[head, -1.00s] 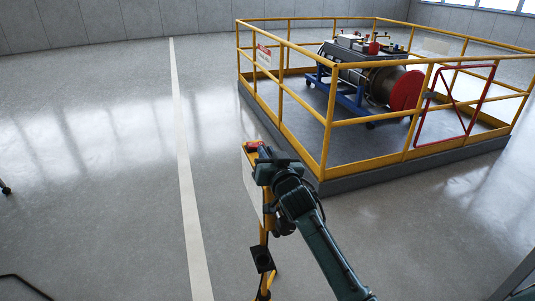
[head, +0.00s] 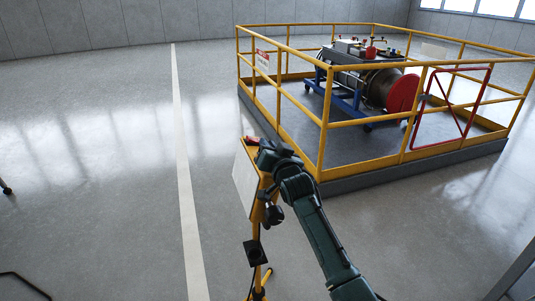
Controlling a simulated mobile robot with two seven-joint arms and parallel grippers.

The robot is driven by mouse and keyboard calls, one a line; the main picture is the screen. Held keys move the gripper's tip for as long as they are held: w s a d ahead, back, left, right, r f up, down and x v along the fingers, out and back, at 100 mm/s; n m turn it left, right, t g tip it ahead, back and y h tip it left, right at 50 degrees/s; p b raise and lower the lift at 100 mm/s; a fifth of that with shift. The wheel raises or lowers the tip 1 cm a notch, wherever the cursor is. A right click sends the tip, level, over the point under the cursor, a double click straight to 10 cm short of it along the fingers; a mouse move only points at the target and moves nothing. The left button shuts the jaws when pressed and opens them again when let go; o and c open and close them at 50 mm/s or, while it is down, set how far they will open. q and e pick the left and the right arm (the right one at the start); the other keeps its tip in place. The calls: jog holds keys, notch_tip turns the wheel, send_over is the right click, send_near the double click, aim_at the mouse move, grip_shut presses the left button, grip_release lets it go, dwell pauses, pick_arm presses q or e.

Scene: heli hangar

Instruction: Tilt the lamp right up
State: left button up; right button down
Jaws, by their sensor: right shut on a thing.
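The lamp (head: 245,183) is a flat pale panel with a yellow housing, standing in the lower middle of the head view. It sits on a yellow stand (head: 257,269) with legs running off the bottom edge. A small red part (head: 251,140) shows at its top edge. My right gripper (head: 264,152) is at the top of the lamp, shut on it. The fingers and the exact spot they hold are partly hidden by the gripper's own body. My left gripper is not in view.
A yellow-railed platform (head: 350,160) with machinery stands behind and right of the lamp, its near corner close to my right arm. A red gate frame (head: 452,105) is on its right.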

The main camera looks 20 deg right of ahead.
jog(key=d+f+m, duration=0.3)
jog(key=d+m, duration=0.3)
jog(key=shift+f, duration=0.2)
jog(key=shift+w+d, duration=0.1)
dwell(0.4)
jog(key=c, duration=1.5)
grip_release()
jog(key=shift+o, duration=0.2)
jog(key=s, duration=1.3)
jog(key=shift+d, duration=0.2)
jog(key=shift+s, duration=0.1)
